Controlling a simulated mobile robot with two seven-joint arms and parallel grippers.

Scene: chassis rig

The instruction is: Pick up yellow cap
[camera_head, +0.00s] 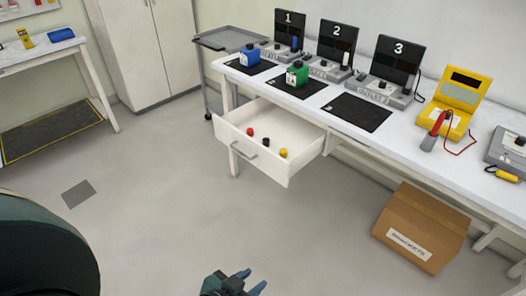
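The yellow cap (283,153) lies in the open white drawer (307,163), near its front right corner. A black cap (266,142) and a red cap (250,132) lie to its left in the same drawer. My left gripper (249,281) shows at the bottom edge of the view, over the floor and well short of the drawer. My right gripper is not in view.
The workbench (426,152) above the drawer holds a blue block (250,56), a green block (297,74), three numbered stations and a yellow case (462,96). A cardboard box (421,225) stands under the bench at right. The floor before the drawer is clear.

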